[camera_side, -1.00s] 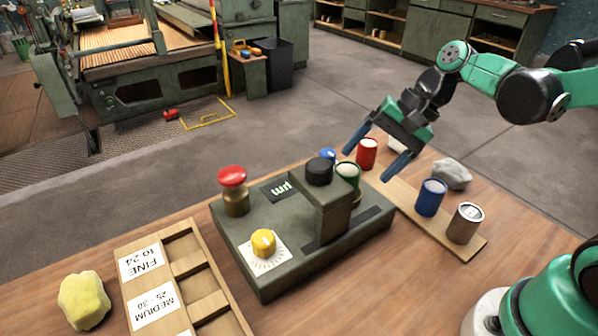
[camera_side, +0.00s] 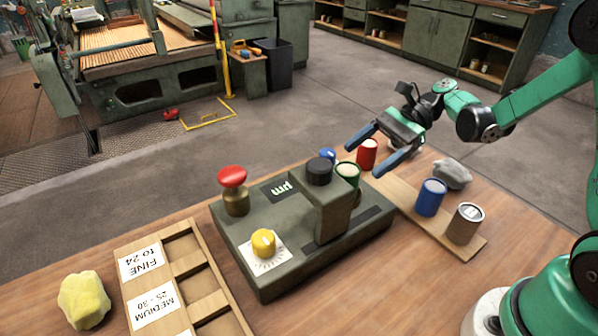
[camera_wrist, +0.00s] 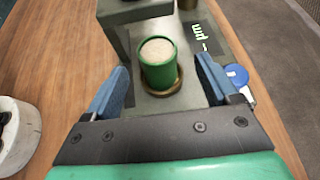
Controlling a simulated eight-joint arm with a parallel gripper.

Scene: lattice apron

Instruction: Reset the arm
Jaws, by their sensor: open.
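My gripper (camera_side: 362,154) is open and empty, with its two blue fingers spread. In the side view it hangs above the right end of the grey-green device (camera_side: 285,262), near the green can and the red can. In the wrist view the fingers of my gripper (camera_wrist: 160,88) lie to either side of the green can (camera_wrist: 158,62) in the picture. The green can (camera_side: 348,174) stands upright in a round seat on the device. I cannot tell exactly how high the fingers are above it.
The device has a red button (camera_side: 232,178), a yellow knob (camera_side: 263,242) and a black knob (camera_side: 319,171). A red can (camera_side: 366,154), blue can (camera_side: 431,197), brown can (camera_side: 465,224) and grey lump (camera_side: 453,174) stand right. A labelled wooden tray (camera_side: 214,307) and yellow sponge (camera_side: 83,301) are left.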

